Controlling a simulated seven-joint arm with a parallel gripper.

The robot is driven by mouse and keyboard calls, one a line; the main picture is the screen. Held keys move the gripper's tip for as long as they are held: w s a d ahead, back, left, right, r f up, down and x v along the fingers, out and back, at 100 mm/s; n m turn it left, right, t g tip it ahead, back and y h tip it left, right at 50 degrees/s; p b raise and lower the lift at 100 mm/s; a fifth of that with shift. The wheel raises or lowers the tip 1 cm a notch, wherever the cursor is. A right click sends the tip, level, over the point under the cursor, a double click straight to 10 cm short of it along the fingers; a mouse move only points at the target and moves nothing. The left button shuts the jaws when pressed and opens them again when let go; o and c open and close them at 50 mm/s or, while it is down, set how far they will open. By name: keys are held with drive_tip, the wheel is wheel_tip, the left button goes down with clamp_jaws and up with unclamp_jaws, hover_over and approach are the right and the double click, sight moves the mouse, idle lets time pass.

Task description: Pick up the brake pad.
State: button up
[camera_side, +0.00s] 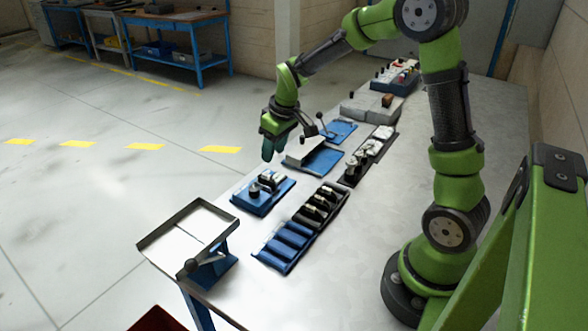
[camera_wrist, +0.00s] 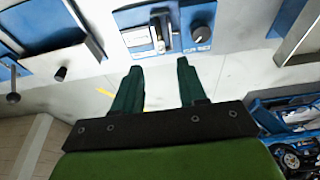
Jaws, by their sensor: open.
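My gripper (camera_side: 268,152) is open and empty, above the table's far long edge, between the grey block on a blue plate and a small blue fixture (camera_side: 262,191). In the wrist view my gripper (camera_wrist: 159,70) has its two dark green fingers apart, with bare surface between them. The small blue fixture (camera_wrist: 197,47) lies beyond the fingertips there, with a black knob and an upright pale part. I cannot single out the brake pad for certain. Dark and pale pieces stand in a black rack (camera_side: 305,221) with empty blue slots beside it; they are too small to identify.
A grey-rimmed tray (camera_side: 154,239) on a blue stand is at the table's near end. A grey block (camera_side: 303,150) rests on a blue plate. White parts (camera_side: 374,143) sit in another rack. The table (camera_side: 375,225) is bare between the racks and my base.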

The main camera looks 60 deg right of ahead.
sight(266, 174)
drive_tip(key=x, duration=0.8)
drive_tip(key=shift+w+a+f, duration=0.1)
drive_tip(key=shift+w+f, duration=0.1)
drive_tip(key=shift+f, duration=0.05)
clamp_jaws()
